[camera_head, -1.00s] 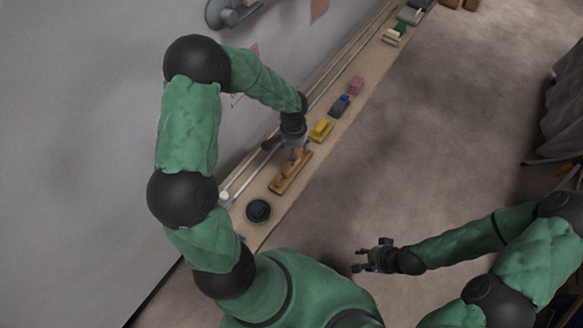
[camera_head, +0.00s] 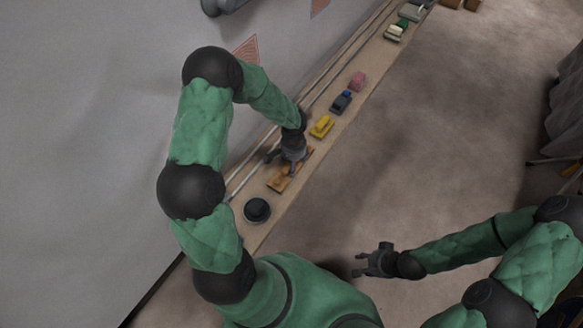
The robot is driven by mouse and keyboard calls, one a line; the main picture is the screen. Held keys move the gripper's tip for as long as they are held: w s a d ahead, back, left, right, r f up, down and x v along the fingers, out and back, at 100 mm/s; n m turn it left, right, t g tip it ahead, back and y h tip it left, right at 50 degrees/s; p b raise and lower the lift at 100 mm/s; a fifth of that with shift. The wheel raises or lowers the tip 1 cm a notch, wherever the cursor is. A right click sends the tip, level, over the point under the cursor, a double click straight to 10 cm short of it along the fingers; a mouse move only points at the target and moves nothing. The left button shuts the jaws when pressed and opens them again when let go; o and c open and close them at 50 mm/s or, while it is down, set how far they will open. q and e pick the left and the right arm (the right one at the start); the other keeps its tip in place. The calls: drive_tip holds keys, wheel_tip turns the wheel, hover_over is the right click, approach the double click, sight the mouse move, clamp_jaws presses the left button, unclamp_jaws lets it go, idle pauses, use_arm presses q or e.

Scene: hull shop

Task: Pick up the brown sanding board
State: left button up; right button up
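The brown sanding board (camera_head: 277,183) lies lengthwise on the narrow shelf, between a black round container and a yellow tool. My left gripper (camera_head: 290,165) is right over the board and hides its middle and far part. Its fingers point down at the board's handle. I cannot tell whether they touch or have closed on it. My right gripper (camera_head: 361,266) is open and empty, out over the floor at the lower middle, far from the shelf.
On the shelf (camera_head: 262,238) stand the black round container (camera_head: 257,210), the yellow tool (camera_head: 321,126), a dark blue tool (camera_head: 341,102) and a pink one (camera_head: 357,81). The wall (camera_head: 90,150) rises close on the left. Open floor (camera_head: 420,150) lies to the right.

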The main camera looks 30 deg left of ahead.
use_arm(q)
drive_tip(key=shift+c, duration=0.8)
clamp_jaws()
drive_tip(key=shift+r, duration=0.1)
drive_tip(key=shift+r+p, duration=0.55)
drive_tip(key=shift+r, duration=0.05)
wheel_tip(320, 180, up, 2)
drive_tip(key=shift+r+p, duration=0.15)
drive_tip(key=shift+p, duration=0.6)
drive_tip(key=s+d+r+p, duration=0.2)
drive_tip(key=s+r, duration=0.2)
drive_tip(key=s, duration=0.2)
drive_tip(key=s+d+r+p, duration=0.2)
drive_tip(key=s+d+r, duration=0.1)
drive_tip(key=s+r, duration=0.2)
drive_tip(key=shift+s+d+r, duration=0.15)
drive_tip(key=shift+s+d, duration=0.1)
drive_tip(key=shift+s, duration=0.7)
